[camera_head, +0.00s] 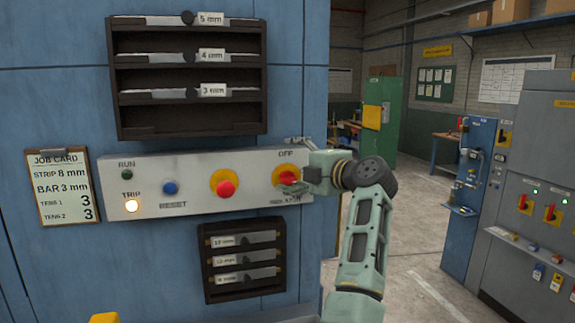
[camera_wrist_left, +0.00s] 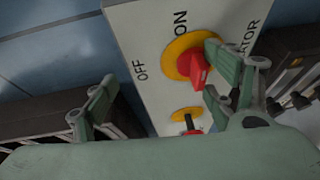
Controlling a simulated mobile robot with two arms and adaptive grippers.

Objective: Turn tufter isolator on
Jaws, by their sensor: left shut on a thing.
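The tufter isolator (camera_head: 286,175) is a red handle on a yellow disc at the right end of the pale control panel (camera_head: 195,207). OFF is printed above it. In the left wrist view the red handle (camera_wrist_left: 199,72) lies against the right-hand finger, with OFF and ON printed beside the disc. My left gripper (camera_head: 291,164) is at the isolator, shut on its handle, and covers part of the disc. The handle's exact angle is hard to tell. My right gripper is not in view.
Racks sit above and below. A job card (camera_head: 62,185) hangs left. Open floor lies right.

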